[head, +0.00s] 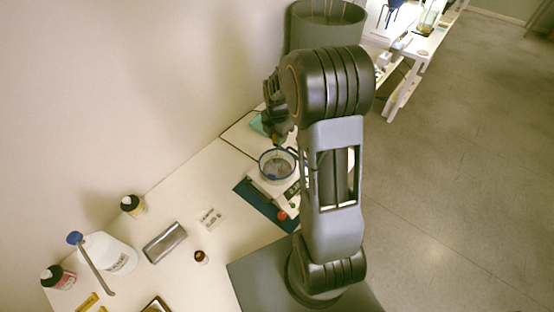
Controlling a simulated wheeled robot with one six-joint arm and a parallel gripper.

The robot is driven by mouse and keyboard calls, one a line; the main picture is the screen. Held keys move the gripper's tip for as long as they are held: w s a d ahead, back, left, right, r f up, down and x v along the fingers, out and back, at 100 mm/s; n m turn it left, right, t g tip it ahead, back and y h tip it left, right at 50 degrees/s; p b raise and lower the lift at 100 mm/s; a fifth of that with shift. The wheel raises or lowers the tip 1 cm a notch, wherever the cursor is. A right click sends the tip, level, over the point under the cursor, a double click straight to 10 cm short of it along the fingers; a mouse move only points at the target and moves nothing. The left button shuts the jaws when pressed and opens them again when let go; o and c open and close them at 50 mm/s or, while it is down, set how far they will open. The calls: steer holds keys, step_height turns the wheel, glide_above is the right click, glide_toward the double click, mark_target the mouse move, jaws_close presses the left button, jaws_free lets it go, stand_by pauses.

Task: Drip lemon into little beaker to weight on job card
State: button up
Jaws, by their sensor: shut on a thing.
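My gripper (277,122) is at the upper middle of the head view, above a round glass vessel with a blue rim (277,164). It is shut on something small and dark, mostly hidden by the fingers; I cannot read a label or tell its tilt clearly. The glass vessel stands on a pale scale (263,186) with a small dark display (292,194). The vessel's contents and the reading are too small to tell. A small white card with dark marks (211,218) lies left of the scale; I cannot tell whether it is the job card.
A dark blue mat (257,206) lies by the scale. A large grey bin (325,30) stands behind.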

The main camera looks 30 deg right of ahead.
steer(key=shift+r, duration=0.1)
steer(key=shift+r+p, duration=1.45)
steer(key=shift+r, duration=0.5)
steer(key=shift+d, duration=0.15)
